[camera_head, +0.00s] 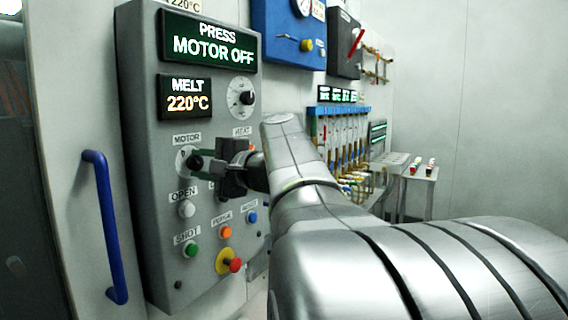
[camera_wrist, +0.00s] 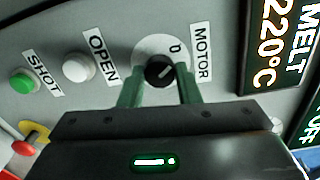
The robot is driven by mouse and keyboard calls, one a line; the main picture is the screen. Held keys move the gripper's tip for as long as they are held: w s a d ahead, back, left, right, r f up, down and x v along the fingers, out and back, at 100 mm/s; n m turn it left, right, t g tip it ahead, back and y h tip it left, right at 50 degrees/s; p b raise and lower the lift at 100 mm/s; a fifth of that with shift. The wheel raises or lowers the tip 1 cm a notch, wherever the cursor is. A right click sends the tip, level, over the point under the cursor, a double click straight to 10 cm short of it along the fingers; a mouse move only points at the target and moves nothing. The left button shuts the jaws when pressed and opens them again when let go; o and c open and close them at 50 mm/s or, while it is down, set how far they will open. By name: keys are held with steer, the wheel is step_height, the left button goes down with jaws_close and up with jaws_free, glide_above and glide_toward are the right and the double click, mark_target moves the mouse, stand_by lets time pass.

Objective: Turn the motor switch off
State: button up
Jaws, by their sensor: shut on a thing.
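The motor switch (camera_head: 195,161) is a black rotary knob on a pale round dial, under the MOTOR label on the grey control panel (camera_head: 140,60). It also shows in the wrist view (camera_wrist: 159,71), with a 0 mark on the dial and a light pointer line on the knob slanting away from the 0. My gripper (camera_head: 207,163) is at the knob, its two green fingers (camera_wrist: 160,84) on either side of it and shut on it. The panel display (camera_head: 208,41) reads PRESS MOTOR OFF. The heat switch is mostly hidden behind my gripper.
Below are the white OPEN button (camera_head: 187,209), green SHOT button (camera_head: 191,249), orange button (camera_head: 225,232), blue button (camera_head: 252,217) and red emergency knob (camera_head: 235,265) on yellow. A blue handle (camera_head: 104,225) stands out at left. A MELT 220°C display (camera_head: 186,97) sits above.

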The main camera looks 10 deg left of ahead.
steer(key=o, duration=1)
steer(key=shift+c, duration=0.2)
steer(key=shift+d, duration=0.1)
steer(key=v, duration=1.3)
steer(key=shift+s+d+b, duration=0.15)
steer(key=shift+d+b, duration=0.1)
steer(key=shift+b, duration=0.15)
steer(key=shift+a, duration=0.1)
steer(key=shift+p+x, duration=0.4)
steer(key=shift+x, duration=6.3)
